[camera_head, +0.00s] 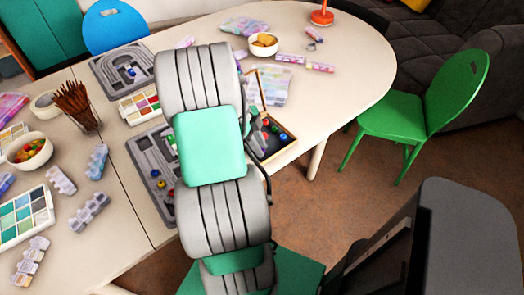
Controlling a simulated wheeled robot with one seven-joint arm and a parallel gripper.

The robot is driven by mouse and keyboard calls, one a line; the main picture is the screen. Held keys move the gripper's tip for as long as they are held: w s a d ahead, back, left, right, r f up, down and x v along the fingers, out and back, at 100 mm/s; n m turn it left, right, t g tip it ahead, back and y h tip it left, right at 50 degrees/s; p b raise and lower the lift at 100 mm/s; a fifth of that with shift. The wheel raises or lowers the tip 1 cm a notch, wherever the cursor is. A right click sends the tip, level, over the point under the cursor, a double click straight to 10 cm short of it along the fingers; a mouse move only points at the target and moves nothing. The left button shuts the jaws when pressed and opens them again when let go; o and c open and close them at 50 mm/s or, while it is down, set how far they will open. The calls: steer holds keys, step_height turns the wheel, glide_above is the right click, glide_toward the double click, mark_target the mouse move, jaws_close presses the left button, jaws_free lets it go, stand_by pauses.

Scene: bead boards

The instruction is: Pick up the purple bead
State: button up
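I cannot make out a purple bead for certain. My arm crosses the middle of the view and hides parts of both. A grey part of my gripper (256,137) shows at the tray's left side. Its fingers are too hidden to tell whether they are open or hold anything.
Another grey board (104,75), a paint box (137,113), a yellow-filled bowl (263,45) and a pencil cup (78,108) stand on the table. Several bead packs lie around. A green chair (408,118) stands at right. The table's right end is mostly clear.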

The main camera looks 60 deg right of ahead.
jaws_close()
